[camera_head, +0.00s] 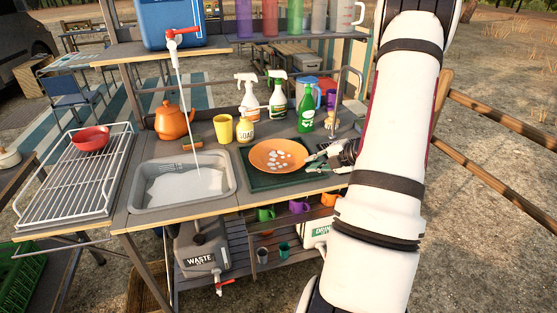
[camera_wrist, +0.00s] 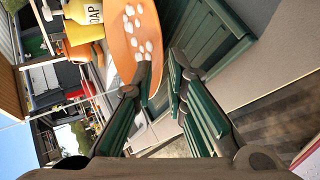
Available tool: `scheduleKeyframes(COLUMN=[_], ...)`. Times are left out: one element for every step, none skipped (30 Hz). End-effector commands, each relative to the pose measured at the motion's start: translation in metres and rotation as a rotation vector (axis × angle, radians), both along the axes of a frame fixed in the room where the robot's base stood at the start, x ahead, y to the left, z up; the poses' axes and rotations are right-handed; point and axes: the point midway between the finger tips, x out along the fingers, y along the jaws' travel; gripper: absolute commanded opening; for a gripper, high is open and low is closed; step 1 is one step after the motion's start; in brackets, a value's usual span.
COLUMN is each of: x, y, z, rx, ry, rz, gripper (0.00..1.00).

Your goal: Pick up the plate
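The orange plate (camera_head: 270,146) with white patches lies on a dark green mat (camera_head: 262,183) on the counter, right of the sink. In the wrist view the plate (camera_wrist: 122,45) shows at top centre. My gripper (camera_head: 312,163) is at the plate's right side, low over the mat. In the wrist view its two dark fingers (camera_wrist: 161,62) stand apart with a narrow gap, near the plate's edge. One finger overlaps the plate in the picture; the other is over the mat side. Contact with the rim cannot be told.
A yellow soap bottle (camera_head: 246,130), a yellow cup (camera_head: 222,129), spray bottles (camera_head: 277,101) and a green bottle (camera_head: 307,108) stand behind the plate. The sink (camera_head: 145,183) is to the left. A tap (camera_head: 342,95) rises behind my gripper.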

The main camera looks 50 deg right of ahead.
Motion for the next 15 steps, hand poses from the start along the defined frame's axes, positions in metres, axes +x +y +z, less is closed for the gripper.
scheduleKeyframes(x=[0.004, 0.007, 0.011, 0.015, 0.019, 0.024, 0.027, 0.031, 0.034, 0.036, 0.037, 0.038, 0.038, 0.038, 0.038], y=[0.001, 0.001, 0.002, 0.002, 0.003, 0.003, 0.003, 0.003, 0.003, 0.003, 0.003, 0.003, 0.003, 0.003, 0.003], z=[-0.003, -0.006, -0.009, -0.012, -0.015, -0.019, -0.021, -0.024, -0.026, -0.027, -0.028, -0.028, -0.028, -0.028, -0.028], rx=[0.001, 0.002, 0.002, 0.002, 0.002, 0.001, 0.001, 0.002, 0.002, 0.000, 0.000, 0.000, 0.000, 0.000, 0.000], ry=[0.000, -0.001, 0.000, 0.000, 0.000, 0.000, 0.000, 0.000, 0.000, 0.000, 0.000, 0.000, 0.000, 0.000, 0.000], rz=[0.002, 0.002, 0.003, 0.003, 0.002, 0.004, 0.004, 0.004, 0.002, 0.002, 0.002, 0.001, 0.001, 0.001, 0.001], gripper=[0.13, 0.13, 0.13, 0.13, 0.13, 0.13, 0.13, 0.13, 0.13, 0.13, 0.13, 0.13, 0.13, 0.13, 0.13])
